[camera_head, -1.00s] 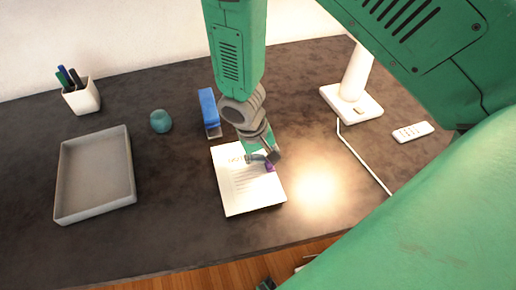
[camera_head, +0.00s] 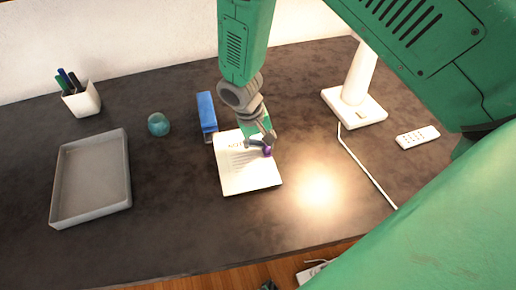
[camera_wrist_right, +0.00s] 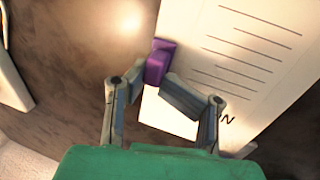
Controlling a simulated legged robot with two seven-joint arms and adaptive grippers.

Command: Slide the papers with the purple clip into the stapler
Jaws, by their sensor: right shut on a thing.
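The papers (camera_head: 246,174) lie on the dark desk in the head view, with printed lines facing up. The purple clip (camera_head: 267,151) is on their right edge; it also shows in the right wrist view (camera_wrist_right: 157,64). My right gripper (camera_head: 264,143) is shut on the purple clip, its fingers meeting at the clip in the right wrist view (camera_wrist_right: 152,84). The blue stapler (camera_head: 207,112) stands just beyond the papers' far edge. Whether the papers' far edge touches or enters the stapler I cannot tell. My left gripper is not clearly in view.
A grey tray (camera_head: 60,180) and a teal round object (camera_head: 158,124) are to the left. A white pen cup (camera_head: 83,101) stands at the back left. A white lamp base (camera_head: 354,107), its cable and a white remote (camera_head: 418,137) are to the right. The front desk area is bare.

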